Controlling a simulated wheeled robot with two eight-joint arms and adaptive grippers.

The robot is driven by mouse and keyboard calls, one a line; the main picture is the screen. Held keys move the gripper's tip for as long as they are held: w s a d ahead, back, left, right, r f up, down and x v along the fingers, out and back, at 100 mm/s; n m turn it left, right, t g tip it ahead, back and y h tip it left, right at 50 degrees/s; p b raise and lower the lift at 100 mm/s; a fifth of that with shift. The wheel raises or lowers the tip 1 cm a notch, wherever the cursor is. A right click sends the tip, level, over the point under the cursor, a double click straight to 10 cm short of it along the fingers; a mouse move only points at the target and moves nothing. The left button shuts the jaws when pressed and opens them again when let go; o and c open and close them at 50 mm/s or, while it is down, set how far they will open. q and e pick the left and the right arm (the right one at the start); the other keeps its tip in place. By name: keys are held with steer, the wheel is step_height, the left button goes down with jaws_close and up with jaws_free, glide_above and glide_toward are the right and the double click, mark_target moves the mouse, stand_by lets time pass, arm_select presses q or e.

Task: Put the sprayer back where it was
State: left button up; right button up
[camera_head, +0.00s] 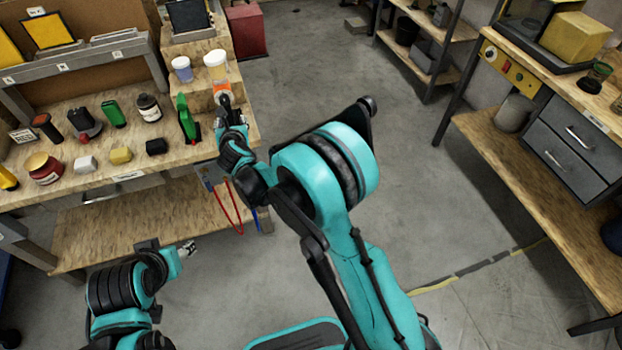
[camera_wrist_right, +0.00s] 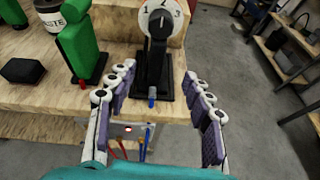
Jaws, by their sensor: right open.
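A tall green item with a small red part near its base, possibly the sprayer, stands near the right end of the left workbench (camera_head: 187,118); it also shows in the right wrist view (camera_wrist_right: 82,42). I cannot be sure that it is the sprayer. My right gripper (camera_wrist_right: 157,76) is open at the bench's right edge, to the right of the green item. A black switch-like device (camera_wrist_right: 152,60) with a numbered white dial shows between its fingers, with no visible grip on it. My left gripper (camera_head: 186,249) is low in front of the bench; its jaw opening is unclear.
Two white-bodied cups (camera_head: 215,64) stand on a raised wooden step behind. Open floor lies between this bench and the right-hand bench (camera_head: 510,150).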

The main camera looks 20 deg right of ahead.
steer(key=s+d+r+m+g+h, duration=0.1)
steer(key=s+d+r+m+g, duration=0.1)
steer(key=s+d+r+m, duration=0.4)
steer(key=s+d+r+m+g, duration=0.1)
steer(key=s+d+r+m, duration=0.1)
steer(key=s+d+m, duration=0.65)
steer(key=s+d+f+m+g, duration=0.1)
steer(key=s+f+m, duration=0.1)
steer(key=s+m, duration=0.8)
steer(key=s+d+f+m+g+y, duration=0.1)
steer(key=s+d+f+m+g, duration=0.1)
steer(key=s+m, duration=0.8)
steer(key=s, duration=0.5)
steer(key=shift+g, duration=0.3)
steer(key=shift+f, duration=0.1)
